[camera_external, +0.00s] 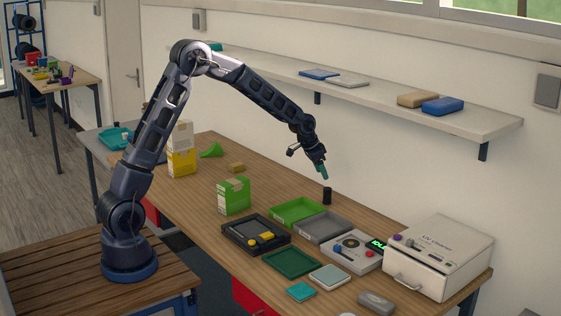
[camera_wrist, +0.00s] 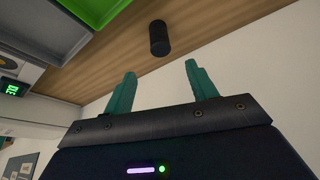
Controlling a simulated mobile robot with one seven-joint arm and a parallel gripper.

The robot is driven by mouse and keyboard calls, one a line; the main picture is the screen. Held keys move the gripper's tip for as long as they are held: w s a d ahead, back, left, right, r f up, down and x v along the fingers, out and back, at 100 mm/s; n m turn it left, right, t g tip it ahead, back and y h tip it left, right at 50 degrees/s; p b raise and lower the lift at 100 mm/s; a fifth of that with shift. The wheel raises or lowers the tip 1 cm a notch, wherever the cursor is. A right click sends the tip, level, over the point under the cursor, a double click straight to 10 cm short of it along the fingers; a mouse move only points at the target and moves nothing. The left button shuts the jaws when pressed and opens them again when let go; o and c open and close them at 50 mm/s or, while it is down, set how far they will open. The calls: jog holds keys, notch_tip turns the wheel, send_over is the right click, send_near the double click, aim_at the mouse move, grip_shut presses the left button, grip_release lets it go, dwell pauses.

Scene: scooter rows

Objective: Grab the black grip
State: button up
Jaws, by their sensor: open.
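The black grip (camera_external: 327,196) is a small dark cylinder standing upright on the wooden table, close to the wall side. In the wrist view the black grip (camera_wrist: 159,38) shows ahead of the fingertips, roughly between their lines and apart from them. My gripper (camera_external: 322,172) has teal fingers and hangs just above the grip in the external view. In the wrist view my gripper (camera_wrist: 158,68) is open, with nothing between its fingers.
A green tray (camera_external: 297,211) and a grey tray (camera_external: 345,226) lie beside the grip. A device with a green display (camera_external: 377,243) and a white UV box (camera_external: 440,262) stand to the right. A wall shelf (camera_external: 380,98) runs behind my arm.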

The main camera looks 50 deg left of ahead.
aim_at(327, 188)
jog(key=x, duration=0.6)
jog(key=shift+w+f, duration=0.15)
jog(key=shift+w, duration=0.05)
jog(key=shift+s+x, duration=0.15)
jog(key=shift+x, duration=1.25)
jog(key=shift+s+x, duration=0.1)
jog(key=shift+x, duration=1.25)
jog(key=shift+a+f, duration=0.15)
jog(key=shift+c, duration=0.3)
jog(key=c, duration=1)
